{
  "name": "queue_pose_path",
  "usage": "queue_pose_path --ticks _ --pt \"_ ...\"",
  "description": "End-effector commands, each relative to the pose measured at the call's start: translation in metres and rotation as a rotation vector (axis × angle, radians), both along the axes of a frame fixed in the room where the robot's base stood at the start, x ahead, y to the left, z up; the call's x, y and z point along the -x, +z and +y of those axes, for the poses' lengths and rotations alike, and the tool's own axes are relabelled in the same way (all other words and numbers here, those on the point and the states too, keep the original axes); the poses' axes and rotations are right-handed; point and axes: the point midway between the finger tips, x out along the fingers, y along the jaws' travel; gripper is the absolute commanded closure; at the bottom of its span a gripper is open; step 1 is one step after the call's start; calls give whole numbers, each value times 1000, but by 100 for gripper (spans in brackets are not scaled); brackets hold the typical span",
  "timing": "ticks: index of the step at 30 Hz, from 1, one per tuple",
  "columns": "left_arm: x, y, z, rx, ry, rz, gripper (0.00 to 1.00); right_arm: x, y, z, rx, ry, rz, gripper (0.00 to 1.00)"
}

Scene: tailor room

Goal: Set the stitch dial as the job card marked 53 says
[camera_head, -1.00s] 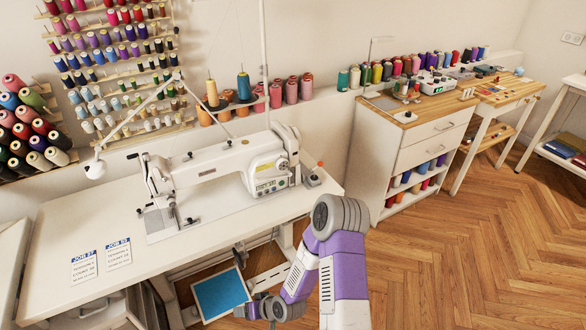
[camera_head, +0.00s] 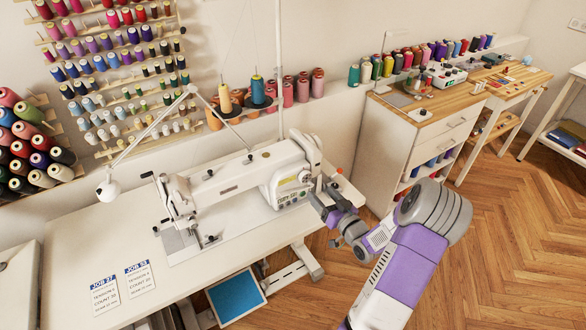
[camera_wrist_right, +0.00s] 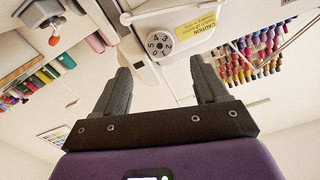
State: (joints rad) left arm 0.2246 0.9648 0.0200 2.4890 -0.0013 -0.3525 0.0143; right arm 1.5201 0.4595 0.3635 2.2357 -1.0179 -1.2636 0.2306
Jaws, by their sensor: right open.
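The white sewing machine (camera_head: 230,180) stands on the white table. Its stitch dial (camera_wrist_right: 159,42), a small white numbered disc, faces me in the right wrist view, beside a yellow caution label. My right gripper (camera_wrist_right: 161,70) is open and empty, its fingers apart on either side of the dial's line, with the dial beyond the tips. In the head view the right gripper (camera_head: 322,198) is at the machine's right end. Two job cards lie at the table's front left: JOB 37 (camera_head: 104,294) and, right of it, apparently JOB 53 (camera_head: 139,279). Their smaller lines are hard to read. My left gripper is not in view.
A lamp (camera_head: 110,188) and thread stand rise around the machine. A red-knobbed part (camera_wrist_right: 54,40) shows left of the dial in the wrist view. A wooden-topped cabinet (camera_head: 425,105) stands to the right. Open floor lies at the lower right.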

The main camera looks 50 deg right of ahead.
Motion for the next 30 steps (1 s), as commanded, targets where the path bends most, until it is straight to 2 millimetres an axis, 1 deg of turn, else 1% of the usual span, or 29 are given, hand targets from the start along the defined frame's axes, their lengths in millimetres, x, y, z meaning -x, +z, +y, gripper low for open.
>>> queue_pose_path --ticks 2,5,12,15,18,22,29,30 --pt "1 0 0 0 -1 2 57 0 1 -1 4 -1 -2 27" --pt "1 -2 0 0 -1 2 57 -6 1 -3 5 1 -3 27" --pt "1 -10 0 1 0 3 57 -43 0 -12 5 2 -4 27" --pt "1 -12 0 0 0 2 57 -57 0 -16 4 1 -3 27" --pt "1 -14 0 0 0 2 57 -66 0 -19 4 0 -2 27" --pt "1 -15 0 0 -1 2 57 -72 1 -20 3 -1 -2 27" --pt "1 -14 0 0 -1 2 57 -72 1 -20 2 -1 -1 27" --pt "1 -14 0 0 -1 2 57 -72 1 -20 2 -1 -1 32"
